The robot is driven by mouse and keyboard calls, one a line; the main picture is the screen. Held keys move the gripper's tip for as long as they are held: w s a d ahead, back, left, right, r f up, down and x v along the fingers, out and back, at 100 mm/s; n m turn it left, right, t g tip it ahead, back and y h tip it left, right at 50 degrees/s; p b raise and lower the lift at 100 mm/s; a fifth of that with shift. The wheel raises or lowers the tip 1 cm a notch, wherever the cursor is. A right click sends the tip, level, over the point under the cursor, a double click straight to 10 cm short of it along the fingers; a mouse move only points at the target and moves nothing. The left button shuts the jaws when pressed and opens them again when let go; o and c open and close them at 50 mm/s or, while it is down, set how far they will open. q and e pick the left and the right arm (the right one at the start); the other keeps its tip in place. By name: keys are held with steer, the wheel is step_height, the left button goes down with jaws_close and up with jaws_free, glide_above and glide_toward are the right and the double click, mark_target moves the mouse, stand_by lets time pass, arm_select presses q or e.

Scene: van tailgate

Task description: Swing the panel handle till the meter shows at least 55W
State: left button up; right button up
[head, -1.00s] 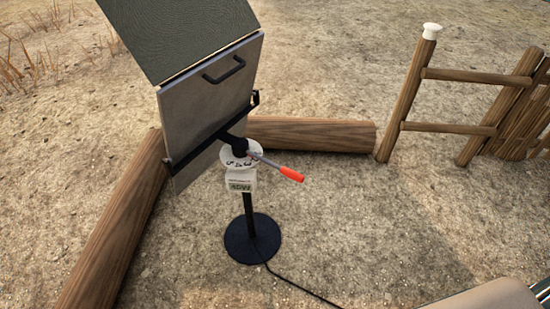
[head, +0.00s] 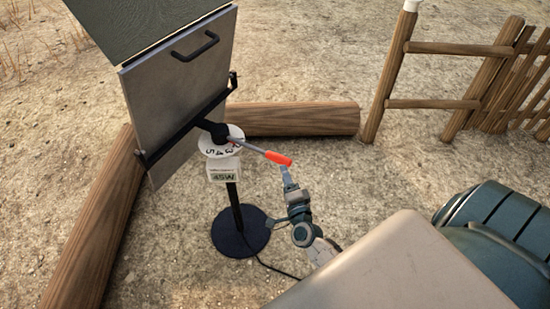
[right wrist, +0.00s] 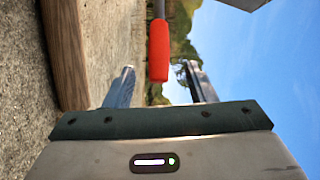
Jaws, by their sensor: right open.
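The solar panel (head: 180,90) stands tilted on a post with a round black base (head: 240,232). Its handle is a grey rod with a red grip (head: 278,158), pointing right from a white numbered dial (head: 213,148). The meter (head: 222,174) below the dial appears to read 45W. My right gripper (head: 286,172) is open, just below the end of the red grip. In the right wrist view the red grip (right wrist: 159,50) lies between the open fingers (right wrist: 158,84), with visible gaps at both sides. My left gripper is out of view.
Wooden logs (head: 290,120) lie behind and to the left of the stand. A wooden fence (head: 450,48) stands at the back right. A black cable (head: 278,269) runs from the base across the dry ground.

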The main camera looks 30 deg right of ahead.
mark_target(279, 159)
steer(key=x, duration=0.8)
steer(key=shift+w+f+p, duration=0.1)
steer(key=shift+w+p, duration=0.05)
steer(key=shift+p, duration=0.15)
jaws_close()
